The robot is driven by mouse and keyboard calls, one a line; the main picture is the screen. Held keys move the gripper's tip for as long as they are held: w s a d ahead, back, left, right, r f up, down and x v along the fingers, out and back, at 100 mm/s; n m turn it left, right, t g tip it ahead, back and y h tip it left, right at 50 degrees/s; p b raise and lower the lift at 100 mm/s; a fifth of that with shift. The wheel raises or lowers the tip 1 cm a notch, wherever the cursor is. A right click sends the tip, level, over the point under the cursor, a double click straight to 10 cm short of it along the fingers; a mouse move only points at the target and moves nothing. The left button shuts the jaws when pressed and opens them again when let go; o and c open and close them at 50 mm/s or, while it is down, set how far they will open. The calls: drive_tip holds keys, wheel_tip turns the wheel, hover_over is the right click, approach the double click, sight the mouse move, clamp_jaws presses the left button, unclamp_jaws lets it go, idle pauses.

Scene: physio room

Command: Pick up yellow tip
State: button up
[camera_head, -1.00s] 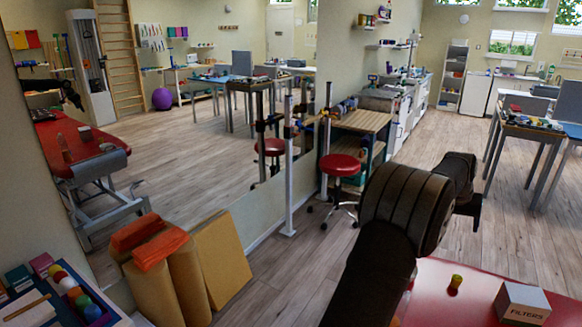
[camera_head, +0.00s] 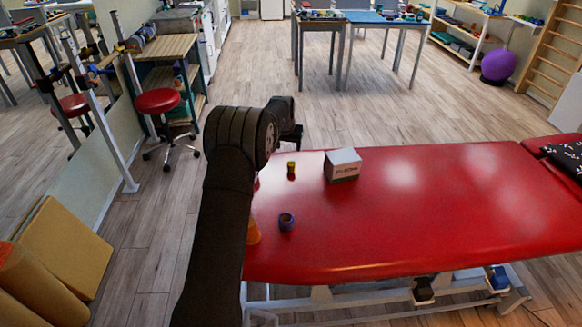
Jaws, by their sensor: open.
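A small yellow piece (camera_head: 291,170), likely the yellow tip, stands near the far left edge of the red treatment table (camera_head: 400,220). It is small, and its lower part looks darker. The end of my arm with my gripper (camera_head: 291,135) shows dark and small, beyond the table's far left edge in the picture. My gripper appears apart from the yellow piece and holds nothing that I can see. The fingers are hard to make out.
A purple roll (camera_head: 286,221) sits nearer, beside an orange cone (camera_head: 253,231) partly hidden by my arm. The table's middle and right are clear. A red stool (camera_head: 158,101) stands beyond on the left.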

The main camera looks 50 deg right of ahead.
approach(291, 164)
drive_tip(key=x, duration=0.5)
drive_tip(key=shift+s+f, duration=0.15)
drive_tip(key=shift+x, duration=2.85)
drive_tip(key=c, duration=1)
drive_tip(key=shift+c, duration=0.2)
drive_tip(key=shift+r, duration=0.2)
